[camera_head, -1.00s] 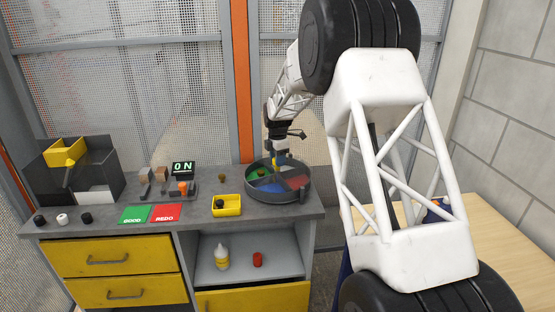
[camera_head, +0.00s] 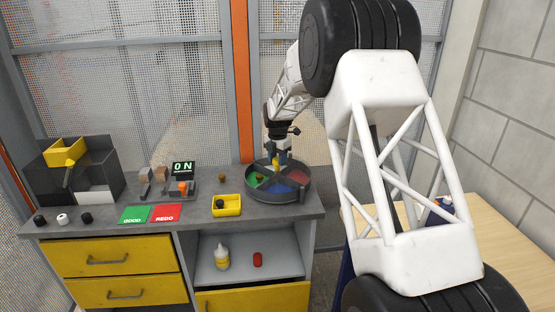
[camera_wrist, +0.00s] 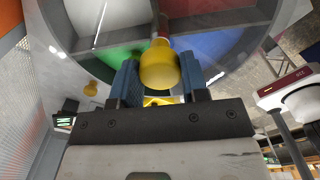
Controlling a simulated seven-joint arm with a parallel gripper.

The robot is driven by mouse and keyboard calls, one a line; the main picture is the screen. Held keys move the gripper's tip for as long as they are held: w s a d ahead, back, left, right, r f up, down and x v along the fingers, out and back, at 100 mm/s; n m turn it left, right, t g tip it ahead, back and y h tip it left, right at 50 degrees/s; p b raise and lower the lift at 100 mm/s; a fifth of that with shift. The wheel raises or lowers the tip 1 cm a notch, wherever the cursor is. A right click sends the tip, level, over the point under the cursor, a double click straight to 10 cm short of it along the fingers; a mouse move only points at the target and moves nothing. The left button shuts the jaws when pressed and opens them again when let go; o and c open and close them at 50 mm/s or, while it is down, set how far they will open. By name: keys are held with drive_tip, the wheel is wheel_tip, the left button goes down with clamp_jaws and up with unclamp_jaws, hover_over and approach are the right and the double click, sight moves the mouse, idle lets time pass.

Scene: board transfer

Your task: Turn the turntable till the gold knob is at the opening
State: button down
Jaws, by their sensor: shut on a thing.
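The round grey turntable (camera_head: 300,197) stands at the right end of the workbench, with green, red and blue sections between its dividers. My gripper (camera_head: 276,163) is over it from above. In the wrist view my gripper (camera_wrist: 160,80) has its two blue fingers shut on a yellow knob-shaped handle (camera_wrist: 158,65) at the turntable. A small dark gold piece (camera_head: 261,177) seems to lie in the green section at the left; its shape is too small to tell. Another gold-brown knob (camera_head: 222,178) stands on the bench left of the turntable. I cannot make out the opening.
A yellow bin (camera_head: 227,211) stands just left of the turntable. Further left are green (camera_head: 134,214) and red (camera_head: 166,213) pads, an ON display (camera_head: 183,168) and a dark box (camera_head: 100,165). A mesh wall is close behind.

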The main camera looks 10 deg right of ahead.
idle(0.3)
drive_tip(key=c, duration=0.6)
unclamp_jaws()
drive_tip(key=shift+r, duration=0.15)
drive_tip(key=shift+r, duration=3.75)
